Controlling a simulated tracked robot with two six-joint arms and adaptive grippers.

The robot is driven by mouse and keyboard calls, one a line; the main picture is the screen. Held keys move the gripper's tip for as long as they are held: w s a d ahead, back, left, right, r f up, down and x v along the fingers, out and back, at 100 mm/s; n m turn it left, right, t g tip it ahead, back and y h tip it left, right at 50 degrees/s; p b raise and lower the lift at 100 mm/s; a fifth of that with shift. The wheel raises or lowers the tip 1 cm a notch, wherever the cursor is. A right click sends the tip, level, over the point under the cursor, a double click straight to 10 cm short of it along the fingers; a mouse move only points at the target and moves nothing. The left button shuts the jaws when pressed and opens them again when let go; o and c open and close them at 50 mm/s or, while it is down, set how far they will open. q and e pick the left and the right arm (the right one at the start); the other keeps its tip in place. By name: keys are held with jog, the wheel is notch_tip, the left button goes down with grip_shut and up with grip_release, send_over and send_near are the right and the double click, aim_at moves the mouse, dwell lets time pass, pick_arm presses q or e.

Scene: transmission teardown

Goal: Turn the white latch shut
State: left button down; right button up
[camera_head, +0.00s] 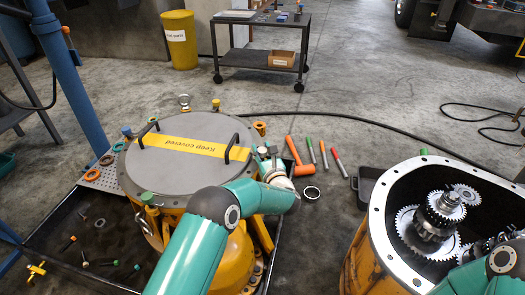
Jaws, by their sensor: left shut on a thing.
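A round grey cover (185,172) with a yellow "Keep covered" band and two dark handles lies on the yellow housing. My left gripper (267,155) is at the right rim of this cover, with its dark fingers shut on a small part there. That part sits where a rim latch would be, but the fingers and wrist hide most of it, so its colour and angle cannot be made out. Other rim latches show: an orange one (259,128), a green-topped one (148,199) and a blue-topped one (127,133). My right gripper is out of view; only part of that arm shows at bottom right.
An open gear housing (377,222) with gears (437,222) stands at the right. A dark tray (50,222) holds loose parts at left. A cart (260,58) stands behind.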

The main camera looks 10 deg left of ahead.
pick_arm(q)
jog(key=shift+w+f+n+g+y+b, duration=0.1)
jog(key=shift+n+g+y+b, duration=0.8)
jog(key=shift+y, duration=0.3)
jog(key=shift+n+g+y+b, duration=0.5)
jog(key=shift+n+y, duration=0.1)
jog(key=shift+y, duration=0.1)
jog(key=shift+r, duration=0.2)
jog(key=c, duration=0.8)
grip_release()
jog(key=shift+o, duration=0.2)
jog(key=shift+f, duration=0.1)
jog(key=v, duration=1.2)
